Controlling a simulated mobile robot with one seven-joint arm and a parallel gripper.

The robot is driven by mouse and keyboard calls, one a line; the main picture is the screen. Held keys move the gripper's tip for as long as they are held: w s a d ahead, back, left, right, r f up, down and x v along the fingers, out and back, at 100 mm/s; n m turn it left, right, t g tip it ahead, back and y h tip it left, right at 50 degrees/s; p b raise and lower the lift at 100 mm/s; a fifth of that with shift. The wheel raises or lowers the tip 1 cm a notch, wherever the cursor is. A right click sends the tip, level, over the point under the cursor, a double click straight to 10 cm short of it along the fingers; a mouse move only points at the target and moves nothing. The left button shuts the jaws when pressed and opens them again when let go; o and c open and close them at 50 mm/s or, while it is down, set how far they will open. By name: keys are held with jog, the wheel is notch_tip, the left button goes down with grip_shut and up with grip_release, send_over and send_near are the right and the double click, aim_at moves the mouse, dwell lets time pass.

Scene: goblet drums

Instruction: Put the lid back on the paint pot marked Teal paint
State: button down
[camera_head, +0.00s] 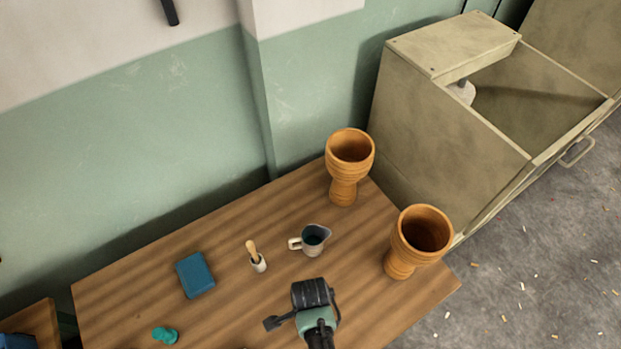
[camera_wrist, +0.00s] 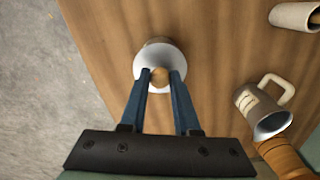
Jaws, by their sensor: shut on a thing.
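In the wrist view, my gripper (camera_wrist: 161,78) is shut on the round wooden knob of a pale lid (camera_wrist: 145,60). The lid is a white disc between and just beyond the blue fingertips. A small brownish rim (camera_wrist: 158,41) shows past the lid's far edge, perhaps a pot under it. I cannot tell whether the lid touches it. No Teal paint label is readable. In the head view, my wrist and arm hide the lid and whatever is under it.
A pale jug (camera_head: 312,240), dark teal inside, stands close by; its label is unreadable in the wrist view (camera_wrist: 262,107). A small cup (camera_head: 258,264) holds a wooden-handled tool. Two goblet drums (camera_head: 345,170) (camera_head: 403,250), a blue block (camera_head: 195,274) and a teal object (camera_head: 165,335) share the table.

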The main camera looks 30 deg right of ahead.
dwell(0.3)
jog(key=shift+c, duration=0.4)
grip_release()
jog(key=shift+r+p, duration=3.55)
jog(key=shift+p, duration=0.15)
grip_shut()
